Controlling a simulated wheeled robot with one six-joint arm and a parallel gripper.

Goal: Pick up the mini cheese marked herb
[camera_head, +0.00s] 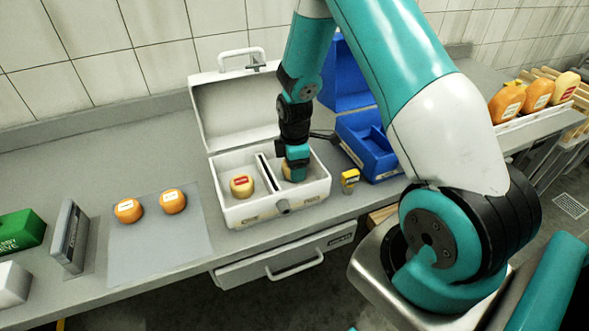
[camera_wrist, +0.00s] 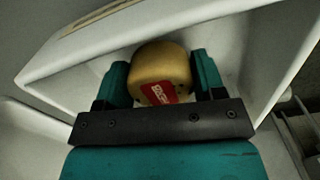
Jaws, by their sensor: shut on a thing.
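My gripper (camera_head: 297,165) reaches down into the right compartment of an open white case (camera_head: 255,217). In the wrist view my gripper (camera_wrist: 162,85) has its two teal fingers on either side of a yellow mini cheese (camera_wrist: 158,62) with a red label, shut on it. The label's word is tilted and too blurred to read. In the head view this cheese (camera_head: 287,172) is mostly hidden by the gripper. Two orange cheeses with pale labels (camera_head: 128,210) (camera_head: 173,201) sit on a grey mat.
The case's divider (camera_head: 267,172) and walls stand close around my gripper. A small yellow item (camera_head: 349,180) and a blue bin (camera_head: 368,146) are to the right. A grey upright block (camera_head: 69,236) and green box (camera_head: 20,232) are at the left. The mat (camera_head: 160,250) has free room in front.

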